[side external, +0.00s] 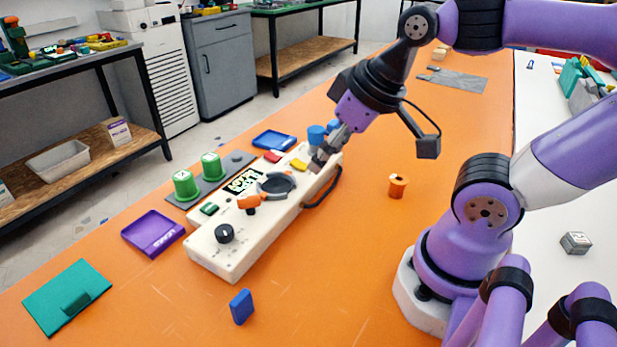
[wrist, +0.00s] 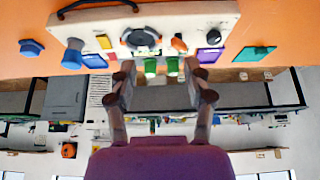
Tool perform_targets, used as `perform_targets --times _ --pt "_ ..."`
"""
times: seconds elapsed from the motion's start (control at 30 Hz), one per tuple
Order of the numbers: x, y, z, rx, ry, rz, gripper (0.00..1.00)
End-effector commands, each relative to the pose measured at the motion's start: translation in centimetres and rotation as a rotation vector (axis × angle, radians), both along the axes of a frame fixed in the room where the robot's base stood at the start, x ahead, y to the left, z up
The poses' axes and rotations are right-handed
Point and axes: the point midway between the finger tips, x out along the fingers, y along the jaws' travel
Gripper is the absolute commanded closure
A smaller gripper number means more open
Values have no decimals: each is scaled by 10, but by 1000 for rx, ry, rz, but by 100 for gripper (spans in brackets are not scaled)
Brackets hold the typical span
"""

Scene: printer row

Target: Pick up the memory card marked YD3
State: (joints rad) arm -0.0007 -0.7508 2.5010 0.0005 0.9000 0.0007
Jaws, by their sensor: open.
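No marking YD3 is readable in either view, so I cannot tell which piece is that memory card. Small card-like pieces lie on or by the cream panel box (side external: 218,257): a yellow one (side external: 299,163), a red one (side external: 273,156) and a green one (side external: 209,208). The yellow piece also shows in the wrist view (wrist: 104,41). My gripper (side external: 318,157) is over the far right end of the box, tilted down and left. In the wrist view my gripper (wrist: 158,72) has its fingers apart with nothing held between them.
Two green capped cups (side external: 186,185) stand on a grey mat behind the box. A purple tray (side external: 140,236), a blue tray (side external: 262,139) and a teal mat (side external: 47,309) lie around it. A blue block (side external: 241,306) and an orange spool (side external: 398,186) stand on clear orange table.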

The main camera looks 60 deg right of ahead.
Motion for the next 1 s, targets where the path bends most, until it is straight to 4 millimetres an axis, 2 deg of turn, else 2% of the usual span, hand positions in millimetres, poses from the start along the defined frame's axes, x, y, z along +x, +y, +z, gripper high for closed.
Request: perform_targets --times 0.1,0.13,0.17,0.5,0.63,0.77,0.9,1.0 --pt "0 0 0 0 0 0 41" --pt "0 0 0 0 0 0 36" --pt "0 0 0 0 0 0 24" --pt "0 0 0 0 0 0 24" --pt "6 9 1 19 34 8 24" --pt "22 41 -2 62 146 16 24" --pt "39 94 -13 78 297 8 24" --pt "42 131 -27 62 387 -9 24"
